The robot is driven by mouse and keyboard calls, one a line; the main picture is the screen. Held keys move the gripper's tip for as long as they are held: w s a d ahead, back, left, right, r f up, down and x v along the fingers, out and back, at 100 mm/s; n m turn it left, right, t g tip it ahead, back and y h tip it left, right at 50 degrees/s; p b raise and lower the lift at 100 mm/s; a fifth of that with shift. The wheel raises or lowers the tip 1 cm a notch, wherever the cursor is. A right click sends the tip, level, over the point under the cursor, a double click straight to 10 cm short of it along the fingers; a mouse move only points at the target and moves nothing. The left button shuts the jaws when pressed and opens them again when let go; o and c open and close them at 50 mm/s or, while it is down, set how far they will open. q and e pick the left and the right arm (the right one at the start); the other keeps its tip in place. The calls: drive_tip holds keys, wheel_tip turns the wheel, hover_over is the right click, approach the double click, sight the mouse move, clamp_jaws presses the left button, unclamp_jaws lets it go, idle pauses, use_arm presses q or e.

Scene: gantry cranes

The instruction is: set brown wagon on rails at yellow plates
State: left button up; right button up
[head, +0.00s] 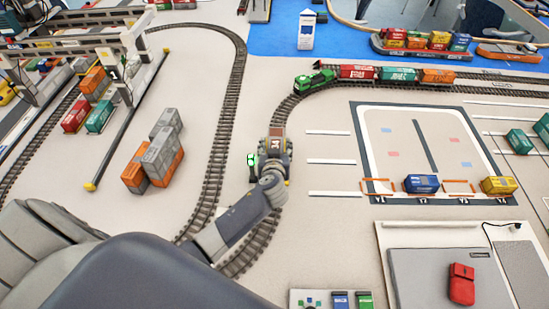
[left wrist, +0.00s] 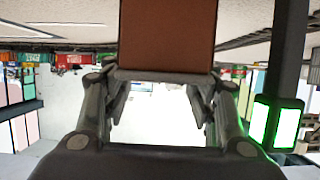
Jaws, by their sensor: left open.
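The brown wagon (head: 276,134) stands on the curved track in the middle of the head view, just beyond my left gripper (head: 272,158). In the left wrist view the wagon (left wrist: 167,35) is a plain brown block at top centre, at the far end of the fingers. My left gripper (left wrist: 160,100) is open, with a bright gap between its fingers. I cannot tell whether the fingers touch the wagon. My gripper and arm hide part of the rails. I cannot clearly make out the yellow plates. My right gripper is not in view.
A signal post with a green light (head: 252,160) stands close left of my gripper; its lamp (left wrist: 265,120) shows large in the wrist view. A green locomotive (head: 314,79) with several wagons is on the track behind. Stacked grey and orange containers (head: 160,155) stand to the left.

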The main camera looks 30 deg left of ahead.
use_arm(q)
drive_tip(key=b+v, duration=0.1)
drive_tip(key=v, duration=0.9)
idle(0.8)
